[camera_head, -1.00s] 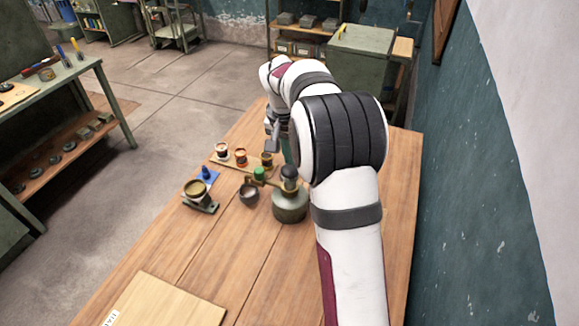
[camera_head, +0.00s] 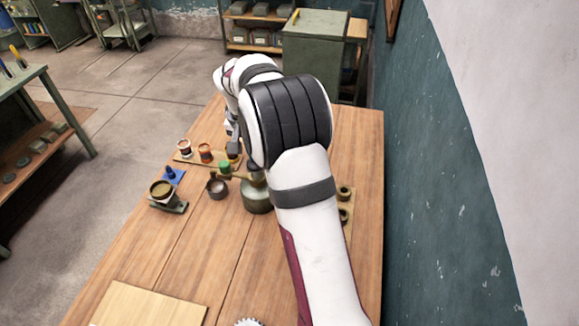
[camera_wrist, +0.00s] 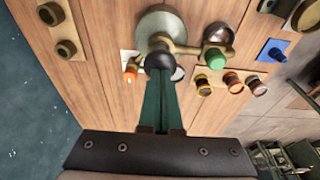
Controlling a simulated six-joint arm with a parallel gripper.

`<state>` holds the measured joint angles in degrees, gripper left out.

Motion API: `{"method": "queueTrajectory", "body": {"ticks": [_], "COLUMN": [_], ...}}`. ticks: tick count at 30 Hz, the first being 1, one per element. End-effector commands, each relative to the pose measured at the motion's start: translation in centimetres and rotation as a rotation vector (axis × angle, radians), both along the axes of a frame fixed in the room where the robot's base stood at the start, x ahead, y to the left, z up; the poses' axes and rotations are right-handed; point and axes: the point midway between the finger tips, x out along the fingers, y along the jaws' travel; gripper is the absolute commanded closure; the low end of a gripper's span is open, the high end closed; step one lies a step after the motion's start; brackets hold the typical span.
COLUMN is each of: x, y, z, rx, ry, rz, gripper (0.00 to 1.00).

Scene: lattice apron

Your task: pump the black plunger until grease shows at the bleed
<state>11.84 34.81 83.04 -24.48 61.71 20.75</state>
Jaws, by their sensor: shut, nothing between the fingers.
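The grease pump is a round grey-green pot (camera_head: 257,198) on the wooden table, partly behind my arm; its top also shows in the wrist view (camera_wrist: 153,21). A brass arm runs from it to a green cap (camera_head: 225,167), (camera_wrist: 215,58). The black plunger (camera_wrist: 158,59) stands on the pump, right at my fingertips in the wrist view; I cannot tell whether they touch it. My gripper (camera_wrist: 159,72) is shut, its green fingers together and empty. A small grey cup (camera_head: 217,188), (camera_wrist: 218,36) stands by the brass arm's end. I cannot make out grease at the bleed.
Several small jars (camera_head: 205,153) stand on a wooden strip left of the pump. A blue item (camera_head: 171,175) and a larger tin on a stand (camera_head: 163,192) are nearer. A board with dark rings (camera_head: 345,205) lies right of my arm.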

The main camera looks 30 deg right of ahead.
Motion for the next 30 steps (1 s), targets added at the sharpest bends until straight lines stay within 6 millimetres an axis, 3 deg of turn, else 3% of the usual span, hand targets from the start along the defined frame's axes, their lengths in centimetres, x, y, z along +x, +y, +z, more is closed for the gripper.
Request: {"method": "queueTrajectory", "body": {"ticks": [14,25,30], "x": [-0.1,0.0,0.0], "y": [0.0,0.0,0.0], "z": [-1.2,2.0,2.5], "rx": [0.001,-0.001,0.000], "ry": [0.004,0.001,0.001], "rz": [0.000,0.000,0.000], "gripper": [1.00,1.00,1.00]}}
